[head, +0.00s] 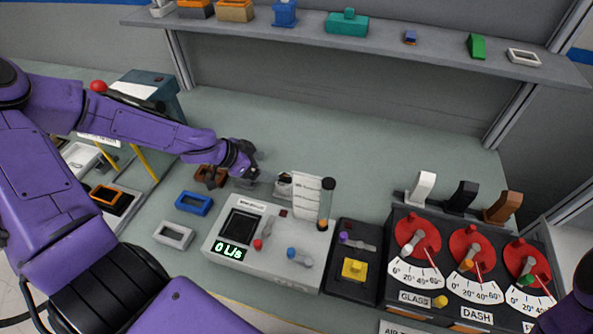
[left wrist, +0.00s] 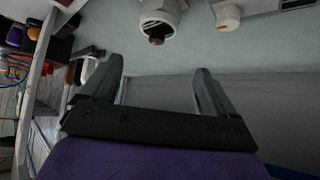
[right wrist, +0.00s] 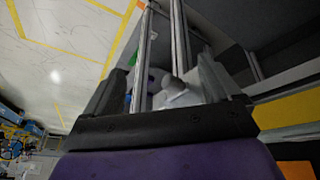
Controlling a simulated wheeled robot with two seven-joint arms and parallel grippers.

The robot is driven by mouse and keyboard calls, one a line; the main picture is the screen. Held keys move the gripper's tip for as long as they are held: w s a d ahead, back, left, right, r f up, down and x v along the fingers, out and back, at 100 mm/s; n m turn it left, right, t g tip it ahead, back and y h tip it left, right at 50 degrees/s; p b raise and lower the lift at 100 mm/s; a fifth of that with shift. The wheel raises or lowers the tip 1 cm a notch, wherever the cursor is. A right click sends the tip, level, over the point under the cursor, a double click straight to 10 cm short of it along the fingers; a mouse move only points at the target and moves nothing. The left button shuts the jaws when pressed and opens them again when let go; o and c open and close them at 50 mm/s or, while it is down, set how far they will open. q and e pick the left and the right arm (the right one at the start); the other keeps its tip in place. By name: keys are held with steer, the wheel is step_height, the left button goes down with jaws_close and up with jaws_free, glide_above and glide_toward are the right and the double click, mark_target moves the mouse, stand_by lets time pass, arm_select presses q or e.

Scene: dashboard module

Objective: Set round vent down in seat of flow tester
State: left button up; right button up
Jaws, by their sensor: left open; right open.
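The flow tester (head: 223,250) is a light grey box reading 0 L/s, with a dark square recess (head: 240,225) on top. I take that recess as its seat; nothing clearly sits in it. A white round piece with a dark opening (left wrist: 160,18), possibly the round vent, shows at the top of the left wrist view. My left gripper (head: 252,176) is over the table behind the tester, beside a small white part (head: 283,186). It is open and empty, its fingers (left wrist: 160,78) apart from the round piece. My right gripper (right wrist: 160,75) is open, with nothing clearly held.
Blue (head: 194,203), white (head: 174,235) and brown (head: 209,177) rectangular frames lie left of the tester. A dark block with a yellow part (head: 354,270) and red-dial gauges (head: 471,245) stand right. The back table is clear.

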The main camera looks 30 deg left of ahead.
mark_target(283, 175)
arm_select(q)
steer(key=b+x, duration=0.5)
steer(key=shift+s+d+f+b, duration=0.1)
steer(key=shift+d+f+b, duration=0.1)
steer(key=shift+f+b, duration=0.15)
steer(key=shift+w+d+f, duration=0.2)
steer(key=shift+f, duration=0.3)
steer(key=shift+w+d+f, duration=0.2)
steer(key=shift+f, duration=0.3)
steer(key=shift+w+d+f, duration=0.3)
steer(key=shift+w+f, duration=0.05)
steer(key=shift+f, duration=0.1)
steer(key=shift+w+d+f, duration=0.1)
steer(key=shift+w, duration=0.2)
steer(key=shift+s, duration=0.1)
steer(key=c, duration=1.2)
